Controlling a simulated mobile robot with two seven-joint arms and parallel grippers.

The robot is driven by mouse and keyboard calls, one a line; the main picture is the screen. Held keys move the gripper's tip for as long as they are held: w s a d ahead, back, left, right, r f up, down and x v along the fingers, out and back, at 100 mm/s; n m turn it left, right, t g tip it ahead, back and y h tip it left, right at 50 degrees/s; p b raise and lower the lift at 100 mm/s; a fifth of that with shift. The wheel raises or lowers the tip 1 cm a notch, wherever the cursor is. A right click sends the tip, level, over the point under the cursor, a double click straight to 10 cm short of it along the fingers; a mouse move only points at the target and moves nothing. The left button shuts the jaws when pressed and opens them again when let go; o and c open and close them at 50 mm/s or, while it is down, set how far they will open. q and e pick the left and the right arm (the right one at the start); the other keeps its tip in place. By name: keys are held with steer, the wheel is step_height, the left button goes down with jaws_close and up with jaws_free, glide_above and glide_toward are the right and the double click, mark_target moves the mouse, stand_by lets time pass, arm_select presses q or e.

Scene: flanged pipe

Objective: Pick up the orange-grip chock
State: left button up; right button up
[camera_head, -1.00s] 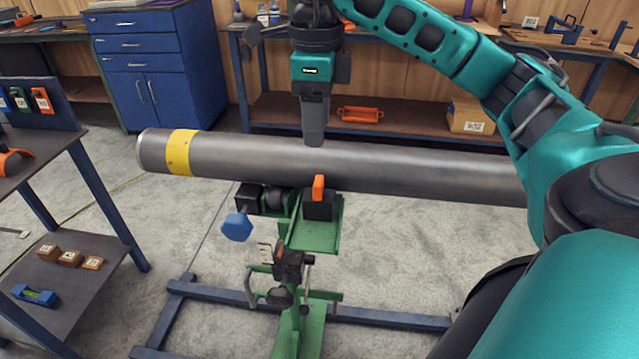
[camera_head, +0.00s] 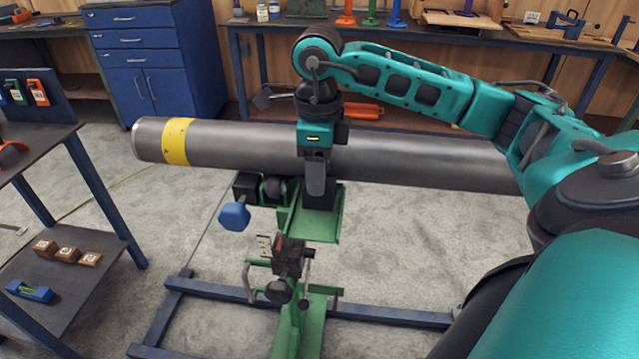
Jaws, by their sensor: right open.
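The orange-grip chock (camera_head: 334,196) sits on the green stand (camera_head: 325,226), against the near side of the big grey pipe (camera_head: 230,146). Only its black body shows around my gripper; its orange grip is hidden behind the fingers. My right gripper (camera_head: 316,190) points down in front of the pipe, with its fingertips at the chock. It is open, seen edge-on, so I cannot tell whether the fingers straddle the grip or touch it. My left gripper is not in view.
A blue knob (camera_head: 235,216) sticks out left of the chock. A dark clamp-like fitting (camera_head: 288,257) sits lower on the stand. The pipe has a yellow band (camera_head: 176,142). A shelf with wooden blocks (camera_head: 67,254) stands at left.

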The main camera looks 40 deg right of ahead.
steer(key=shift+c, duration=0.4)
jaws_close()
